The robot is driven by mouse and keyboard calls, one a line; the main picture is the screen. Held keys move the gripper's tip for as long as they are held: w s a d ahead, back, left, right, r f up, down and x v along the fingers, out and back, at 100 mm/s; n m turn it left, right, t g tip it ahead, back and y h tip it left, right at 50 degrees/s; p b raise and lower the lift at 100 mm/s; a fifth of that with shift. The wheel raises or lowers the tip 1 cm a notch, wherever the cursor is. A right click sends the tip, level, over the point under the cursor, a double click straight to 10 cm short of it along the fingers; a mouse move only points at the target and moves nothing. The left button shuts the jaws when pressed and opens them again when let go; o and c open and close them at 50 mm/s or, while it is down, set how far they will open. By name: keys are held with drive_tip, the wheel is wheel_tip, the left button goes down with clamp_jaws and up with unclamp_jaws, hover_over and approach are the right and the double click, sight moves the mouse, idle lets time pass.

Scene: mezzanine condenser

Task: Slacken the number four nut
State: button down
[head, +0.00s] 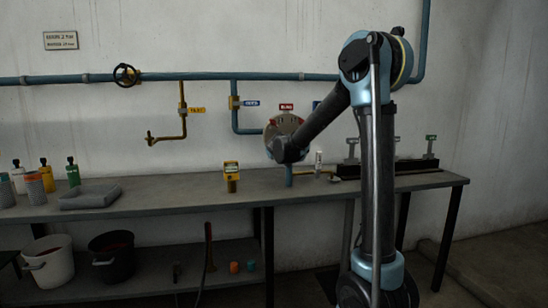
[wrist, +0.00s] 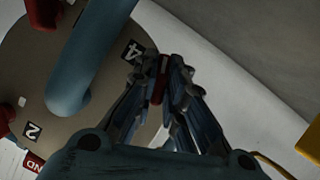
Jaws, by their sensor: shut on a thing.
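The number four nut (wrist: 157,82) is red and sits at the edge of a round grey-tan flange (wrist: 40,62), beside the label 4 (wrist: 133,51). My gripper (wrist: 160,75) is shut on this nut, a finger on each side, in the wrist view. The fingers cover part of the nut. The label 2 (wrist: 33,131) is at the lower left of the flange, with another red nut (wrist: 8,117) near the left edge. In the head view the flange (head: 283,124) shows partly behind my arm, which hides the gripper and the number four nut.
A blue pipe (wrist: 85,55) crosses the flange face close to my fingers. Blue wall pipes (head: 205,76) run behind.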

drive_tip(key=n+t+h, duration=0.1)
drive_tip(key=n+h, duration=0.1)
drive_tip(key=n, duration=0.1)
drive_tip(key=shift+n, duration=0.4)
drive_tip(key=shift+f, duration=0.1)
drive_tip(key=shift+s, duration=0.1)
idle(0.3)
drive_tip(key=c, duration=1.7)
unclamp_jaws()
drive_tip(key=shift+o, duration=0.2)
drive_tip(key=shift+a, duration=0.1)
drive_tip(key=v, duration=1.1)
drive_tip(key=shift+s, duration=0.45)
drive_tip(key=shift+f+h, duration=0.15)
drive_tip(key=shift+h, duration=0.15)
